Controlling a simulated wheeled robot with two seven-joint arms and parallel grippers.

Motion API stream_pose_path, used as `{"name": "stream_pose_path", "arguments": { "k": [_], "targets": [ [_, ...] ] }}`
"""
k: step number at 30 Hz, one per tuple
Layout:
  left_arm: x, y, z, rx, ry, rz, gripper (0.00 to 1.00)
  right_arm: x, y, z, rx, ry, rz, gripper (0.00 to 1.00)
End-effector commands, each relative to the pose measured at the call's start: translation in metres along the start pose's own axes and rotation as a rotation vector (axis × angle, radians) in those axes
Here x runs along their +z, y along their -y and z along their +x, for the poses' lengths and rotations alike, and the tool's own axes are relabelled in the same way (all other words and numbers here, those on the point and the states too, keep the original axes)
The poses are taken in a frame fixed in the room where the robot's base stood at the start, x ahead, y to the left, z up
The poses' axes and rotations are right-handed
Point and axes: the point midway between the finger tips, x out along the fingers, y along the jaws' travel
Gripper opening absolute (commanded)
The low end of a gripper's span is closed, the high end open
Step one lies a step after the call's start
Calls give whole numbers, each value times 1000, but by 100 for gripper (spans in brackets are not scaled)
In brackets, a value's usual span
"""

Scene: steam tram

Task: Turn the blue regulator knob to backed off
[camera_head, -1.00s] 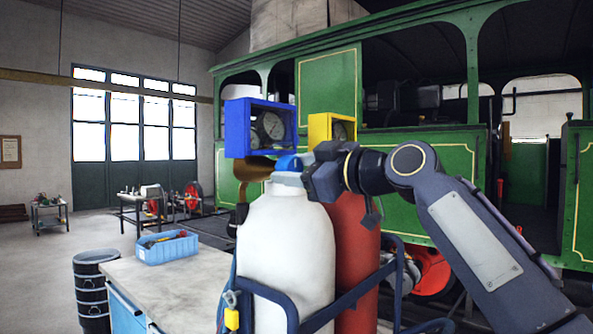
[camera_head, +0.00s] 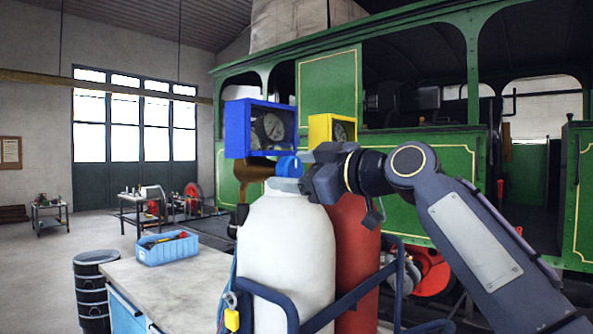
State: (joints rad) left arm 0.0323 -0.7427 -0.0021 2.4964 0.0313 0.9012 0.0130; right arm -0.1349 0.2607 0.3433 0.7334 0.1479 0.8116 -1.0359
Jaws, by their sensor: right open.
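The blue regulator knob (camera_head: 288,166) sits at the top of the white gas cylinder (camera_head: 287,250), below a blue-framed gauge box (camera_head: 237,128). My right gripper (camera_head: 304,184) is just right of the knob, coming in from the right, and its body hides the top of the red cylinder (camera_head: 356,262) behind. Its fingers point toward the knob and are open; I cannot tell whether they touch it. My left gripper is not in view.
A yellow-framed gauge (camera_head: 320,128) stands close above my right gripper. A blue cart frame (camera_head: 345,302) surrounds the cylinders. A workbench (camera_head: 205,276) with a blue bin (camera_head: 167,248) is at left. A green tram (camera_head: 440,155) stands behind.

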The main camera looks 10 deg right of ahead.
Motion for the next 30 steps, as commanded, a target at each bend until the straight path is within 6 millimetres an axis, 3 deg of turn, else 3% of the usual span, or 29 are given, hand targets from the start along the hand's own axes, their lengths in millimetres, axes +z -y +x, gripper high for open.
{"name": "stream_pose_path", "arguments": {
  "k": [5, 16, 30],
  "targets": [
    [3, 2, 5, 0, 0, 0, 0, 2, 0, -13, 3, 0, -1, 69],
    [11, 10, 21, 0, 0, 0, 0, 2, 0, -70, 2, 0, 0, 69],
    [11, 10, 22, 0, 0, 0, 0, 0, 0, -78, 0, 0, 0, 69]
  ]
}}
